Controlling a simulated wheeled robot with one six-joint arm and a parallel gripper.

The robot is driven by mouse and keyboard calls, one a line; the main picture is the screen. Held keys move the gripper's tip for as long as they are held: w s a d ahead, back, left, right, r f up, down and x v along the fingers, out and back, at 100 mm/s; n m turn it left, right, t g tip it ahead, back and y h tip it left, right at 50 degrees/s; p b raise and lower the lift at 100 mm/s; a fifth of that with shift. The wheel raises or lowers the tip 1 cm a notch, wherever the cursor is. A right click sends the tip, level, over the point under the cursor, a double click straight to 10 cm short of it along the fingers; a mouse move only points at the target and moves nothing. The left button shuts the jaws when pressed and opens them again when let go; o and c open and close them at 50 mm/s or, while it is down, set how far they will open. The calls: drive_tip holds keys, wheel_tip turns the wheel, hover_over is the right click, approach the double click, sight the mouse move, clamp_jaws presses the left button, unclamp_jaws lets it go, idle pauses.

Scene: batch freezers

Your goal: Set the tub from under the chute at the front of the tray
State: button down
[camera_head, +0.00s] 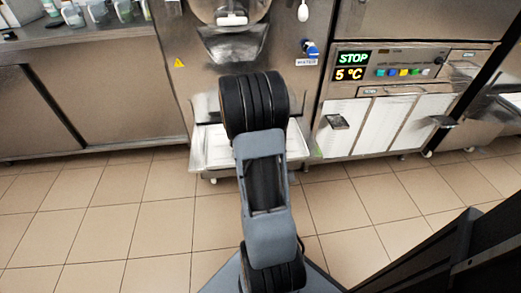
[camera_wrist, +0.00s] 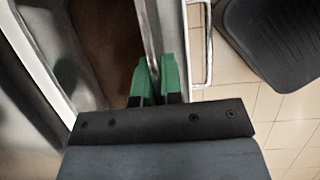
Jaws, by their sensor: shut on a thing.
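The tub (camera_wrist: 152,25) shows in the wrist view as a thin metal wall with a dark brown inside to its left. My gripper (camera_wrist: 153,68) is shut on this wall, with one green finger on each side. In the head view my arm covers the tub and my fingertips. The pale tray (camera_head: 210,150) is at the foot of the middle machine, partly behind my arm. In the wrist view a pale edge of it (camera_wrist: 177,30) runs just right of the tub wall. The steel chute (camera_head: 233,45) is above my arm in the head view.
A wire-like handle (camera_wrist: 208,45) stands out right of the tray edge. A machine with a STOP display (camera_head: 353,58) and white panels is at the right. A steel counter (camera_head: 85,85) with small containers on top is at the left. Tiled floor (camera_head: 110,210) is open in front.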

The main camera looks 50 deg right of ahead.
drive_tip(key=shift+f, duration=0.2)
drive_tip(key=c, duration=1.7)
unclamp_jaws()
drive_tip(key=shift+f, duration=0.1)
drive_tip(key=o, duration=0.4)
drive_tip(key=shift+o, duration=0.2)
drive_tip(key=p+v, duration=0.4)
drive_tip(key=v, duration=0.8)
drive_tip(key=s+a+r+m+t+y, duration=0.1)
drive_tip(key=s+a+m, duration=0.1)
drive_tip(key=a, duration=0.6)
drive_tip(key=s+a+r+m+t+y, duration=0.1)
drive_tip(key=s+a+r+m+t, duration=0.1)
drive_tip(key=a, duration=0.7)
drive_tip(key=s+a+r+m+t+y, duration=0.2)
drive_tip(key=s+a+m, duration=0.2)
drive_tip(key=a, duration=0.4)
drive_tip(key=shift+a+m, duration=0.15)
drive_tip(key=shift+m, duration=0.75)
drive_tip(key=shift+r, duration=0.1)
